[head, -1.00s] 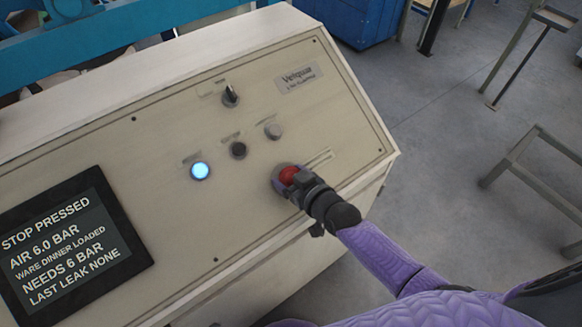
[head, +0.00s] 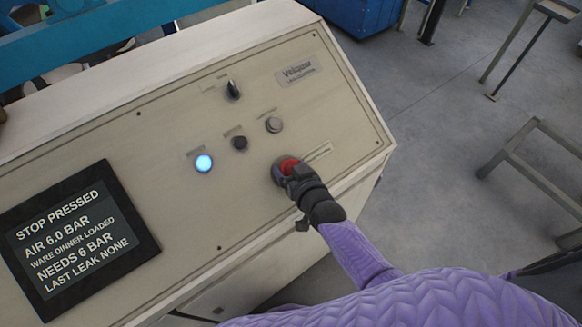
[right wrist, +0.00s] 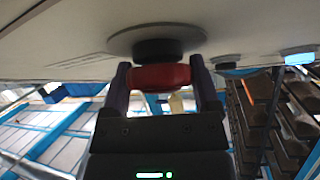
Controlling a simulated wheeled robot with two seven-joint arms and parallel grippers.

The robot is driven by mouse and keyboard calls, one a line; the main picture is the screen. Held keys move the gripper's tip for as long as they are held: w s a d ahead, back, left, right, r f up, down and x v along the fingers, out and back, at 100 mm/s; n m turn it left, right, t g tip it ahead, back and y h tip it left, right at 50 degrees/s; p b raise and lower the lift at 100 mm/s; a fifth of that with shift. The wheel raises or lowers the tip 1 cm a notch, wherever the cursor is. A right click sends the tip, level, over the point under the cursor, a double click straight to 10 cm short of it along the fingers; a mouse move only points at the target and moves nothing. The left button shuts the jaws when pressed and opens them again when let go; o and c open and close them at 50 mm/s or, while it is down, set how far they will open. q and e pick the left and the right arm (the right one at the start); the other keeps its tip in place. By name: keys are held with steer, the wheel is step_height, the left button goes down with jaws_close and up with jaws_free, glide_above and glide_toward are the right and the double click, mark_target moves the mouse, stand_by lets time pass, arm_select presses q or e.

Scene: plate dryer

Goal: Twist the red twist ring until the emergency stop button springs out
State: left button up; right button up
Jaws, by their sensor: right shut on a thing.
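The red emergency stop button with its red twist ring (head: 289,165) sits at the lower right of the beige control panel (head: 180,130). My right gripper (head: 287,171) is at it and partly covers it in the head view. In the right wrist view the red ring (right wrist: 160,77) lies between the two fingers of my right gripper (right wrist: 161,80), which are shut on it. Behind the ring are a black collar and a grey round plate (right wrist: 156,38) on the panel. The screen (head: 78,240) reads STOP PRESSED. My left gripper is not in view.
A lit blue-white button (head: 204,163), a black button (head: 239,143), a grey button (head: 273,124) and a black selector knob (head: 233,89) are on the panel, up and left of the stop button. Open grey floor and a metal frame (head: 535,165) lie to the right.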

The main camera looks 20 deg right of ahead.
steer(key=o, duration=1.1)
steer(key=p+v, duration=0.3)
steer(key=v, duration=0.7)
